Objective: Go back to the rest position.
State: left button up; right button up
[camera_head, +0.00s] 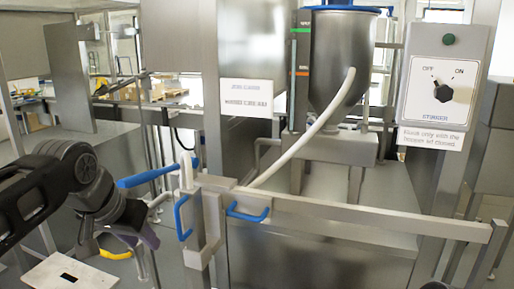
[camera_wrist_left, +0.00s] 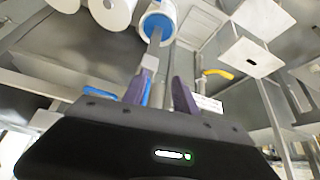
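My left gripper (camera_head: 146,236) is at the lower left of the head view, below the long blue handle (camera_head: 148,176) and left of the metal gate post (camera_head: 202,222). In the left wrist view my left gripper's (camera_wrist_left: 163,84) two purple fingers stand apart with a gap between them. A metal bar shows beyond the gap, and I see nothing clearly held. My right gripper is not in view. The hopper (camera_head: 340,65) with its pale hose (camera_head: 310,130) stands at the back centre.
A horizontal metal rail (camera_head: 370,214) crosses in front of the machine. Blue handles (camera_head: 183,218) sit on the gate post close to my left gripper. A stirrer switch box (camera_head: 443,88) is at right. A pale plate with a dark slot (camera_head: 66,274) lies low at left.

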pick_arm(q)
jog(key=w+d+f+t+h, duration=0.2)
jog(key=w+d+f, duration=0.4)
jog(key=w+d, duration=0.1)
jog(key=s+d+f+n+g+h+p, duration=0.1)
jog(key=s+d+f+p, duration=0.15)
jog(key=f, duration=0.85)
jog(key=s+d+f+p, duration=0.1)
jog(key=d+f+p, duration=0.25)
jog(key=f, duration=0.75)
jog(key=s+f+n+g+p, duration=0.1)
jog(key=s+f+g, duration=0.1)
jog(key=s+f, duration=0.3)
jog(key=s+d+f+g+p, duration=0.1)
jog(key=s+f, duration=0.5)
jog(key=s, duration=0.6)
jog(key=s+d+f+n+g+p, duration=0.1)
jog(key=s+f+g+p, duration=0.1)
jog(key=s+f, duration=0.4)
jog(key=s+g, duration=0.1)
jog(key=s, duration=0.1)
jog(key=shift+s+n, duration=0.3)
jog(key=shift+s, duration=0.05)
jog(key=shift+w+d, duration=0.1)
